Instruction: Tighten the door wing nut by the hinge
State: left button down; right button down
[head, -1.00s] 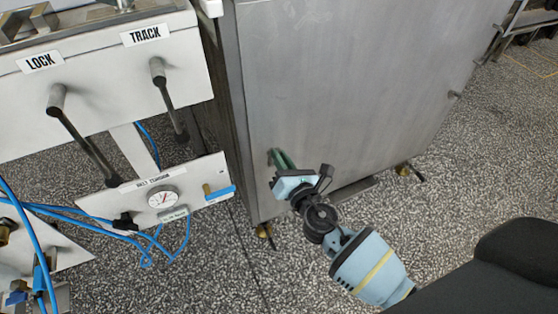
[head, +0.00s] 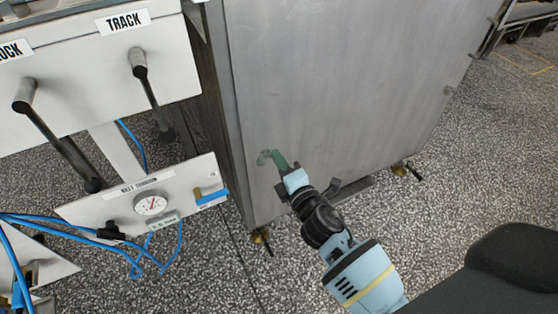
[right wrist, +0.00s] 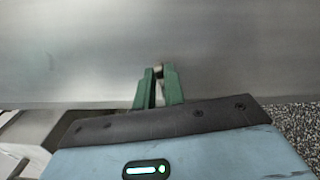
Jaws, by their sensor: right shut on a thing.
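The door wing nut (head: 264,157) is a small grey metal piece low on the left part of the steel door (head: 340,80). My right gripper (head: 275,158) has its green fingers shut on it, against the door face. In the right wrist view, the fingertips (right wrist: 158,72) pinch a small metal piece, the wing nut (right wrist: 158,70), which they mostly hide. I cannot tell how tight the nut is. The hinge cannot be made out clearly. My left gripper is out of view.
Another small fitting (head: 450,90) sits on the door's right edge. Speckled floor is open at the right.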

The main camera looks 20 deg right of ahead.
jog(key=shift+f+m, duration=0.25)
jog(key=shift+m, duration=0.85)
jog(key=c, duration=1.5)
grip_release()
jog(key=s+p, duration=0.1)
jog(key=s, duration=0.7)
jog(key=shift+d, duration=0.15)
